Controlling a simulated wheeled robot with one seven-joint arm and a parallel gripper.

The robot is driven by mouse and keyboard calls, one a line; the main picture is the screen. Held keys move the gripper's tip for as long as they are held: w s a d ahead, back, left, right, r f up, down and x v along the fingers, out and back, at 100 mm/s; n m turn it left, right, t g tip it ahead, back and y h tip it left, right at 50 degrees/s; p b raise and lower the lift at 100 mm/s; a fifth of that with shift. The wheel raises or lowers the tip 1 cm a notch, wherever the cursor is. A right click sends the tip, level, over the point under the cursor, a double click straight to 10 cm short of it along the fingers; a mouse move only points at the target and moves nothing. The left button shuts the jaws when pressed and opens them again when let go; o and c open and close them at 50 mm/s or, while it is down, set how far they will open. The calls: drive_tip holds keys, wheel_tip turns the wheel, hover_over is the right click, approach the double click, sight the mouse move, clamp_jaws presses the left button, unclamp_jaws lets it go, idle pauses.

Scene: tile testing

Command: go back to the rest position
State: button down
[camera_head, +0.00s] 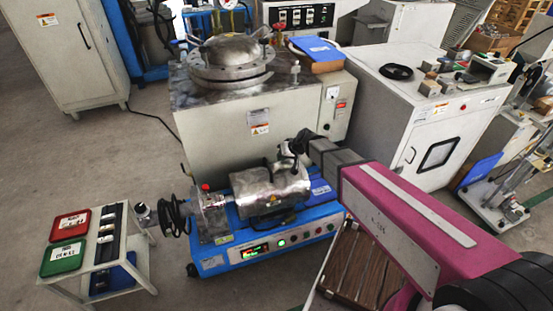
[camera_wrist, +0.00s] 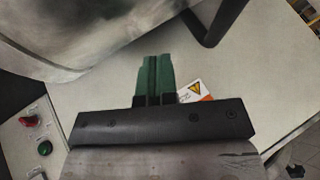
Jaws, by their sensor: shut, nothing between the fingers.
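My gripper (camera_wrist: 153,60) shows in the wrist view with its two green fingers pressed together and nothing between them. A pale panel with a warning sticker (camera_wrist: 194,91) lies beyond the fingers. In the head view my pink arm reaches in from the lower right. Its dark end, with my gripper (camera_head: 295,146), is above the right part of a silver drum (camera_head: 268,192) on a blue machine (camera_head: 262,256). The fingertips are too small to make out there, and I cannot tell whether they touch anything.
A grey cabinet with a round metal lid (camera_head: 228,60) stands behind the blue machine. A white cabinet (camera_head: 425,125) stands at the right. A small table with a red tray (camera_head: 70,224) and a green tray (camera_head: 63,257) is at the left. Floor at the left is clear.

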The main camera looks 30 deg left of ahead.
drive_tip(key=v, duration=0.9)
drive_tip(key=w+d+m+h, duration=0.3)
drive_tip(key=d, duration=1.6)
drive_tip(key=w+d+m+h, duration=0.3)
drive_tip(key=d, duration=1.6)
drive_tip(key=s+d+m+h, duration=0.1)
drive_tip(key=s+d+m, duration=0.2)
drive_tip(key=d, duration=1.2)
drive_tip(key=shift+s+f+h, duration=0.2)
drive_tip(key=shift+h, duration=0.2)
